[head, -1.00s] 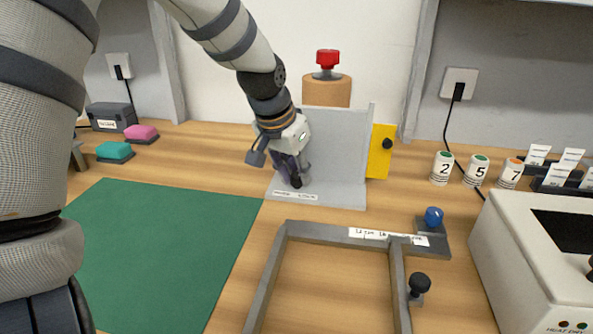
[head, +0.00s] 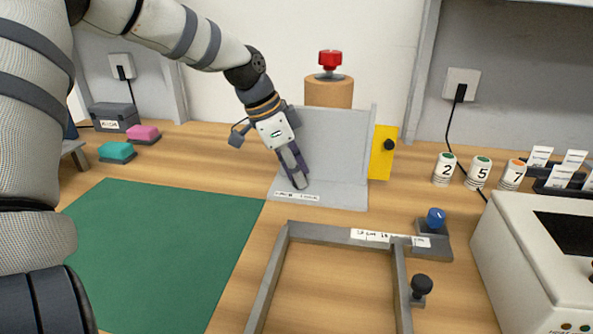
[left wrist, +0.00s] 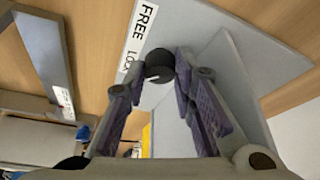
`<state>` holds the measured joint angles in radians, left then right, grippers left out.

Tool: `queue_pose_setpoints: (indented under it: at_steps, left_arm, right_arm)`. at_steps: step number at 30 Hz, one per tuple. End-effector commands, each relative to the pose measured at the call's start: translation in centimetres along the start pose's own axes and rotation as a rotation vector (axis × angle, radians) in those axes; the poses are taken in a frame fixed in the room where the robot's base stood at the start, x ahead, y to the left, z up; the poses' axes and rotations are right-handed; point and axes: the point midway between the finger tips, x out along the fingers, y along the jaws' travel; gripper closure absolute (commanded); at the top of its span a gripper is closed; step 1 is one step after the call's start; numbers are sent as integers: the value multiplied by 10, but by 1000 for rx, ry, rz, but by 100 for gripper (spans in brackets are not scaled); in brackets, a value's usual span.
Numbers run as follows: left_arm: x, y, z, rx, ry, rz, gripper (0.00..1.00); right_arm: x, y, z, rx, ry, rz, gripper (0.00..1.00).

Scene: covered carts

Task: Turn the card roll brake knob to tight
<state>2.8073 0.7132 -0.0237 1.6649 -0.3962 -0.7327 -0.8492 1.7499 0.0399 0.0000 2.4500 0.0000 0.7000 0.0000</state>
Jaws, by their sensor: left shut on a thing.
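A tan card roll (head: 328,93) with a red knob (head: 330,58) on top stands behind an upright grey panel (head: 335,145). My left gripper (head: 298,180) points down at the panel's grey base, behind a white label (head: 296,197). In the left wrist view, its fingers (left wrist: 158,82) are shut on a small black knob (left wrist: 160,66) with a pale mark. Beside it the label (left wrist: 140,40) reads "FREE" and apparently "LOCK". In the head view the fingers hide this knob. My left gripper is well away from the red knob. My right gripper is not in view.
A yellow plate (head: 381,152) with a black knob sits right of the panel. In front are a grey frame (head: 266,290), a blue knob (head: 436,218) and another black knob (head: 421,285). A white machine (head: 510,235) stands at right. The green mat (head: 165,245) is clear.

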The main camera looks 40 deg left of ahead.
Motion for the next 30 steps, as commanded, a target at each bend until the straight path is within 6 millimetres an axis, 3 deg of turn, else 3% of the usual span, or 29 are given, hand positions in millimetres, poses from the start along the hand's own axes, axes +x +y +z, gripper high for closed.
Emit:
queue_pose_setpoints:
  at_steps: [20, 21, 22, 30]
  left_arm:
    - [0, -1, 0, 58, 1, 21, 100]
    - [0, -1, 0, 58, 1, 21, 74]
    - [0, -1, 0, 57, 1, 21, 67]
    - [0, -1, 0, 57, 1, 22, 67]
  right_arm:
    - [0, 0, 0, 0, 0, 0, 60]
    - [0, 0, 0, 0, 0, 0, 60]
    - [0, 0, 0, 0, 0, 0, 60]
    - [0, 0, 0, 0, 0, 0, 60]
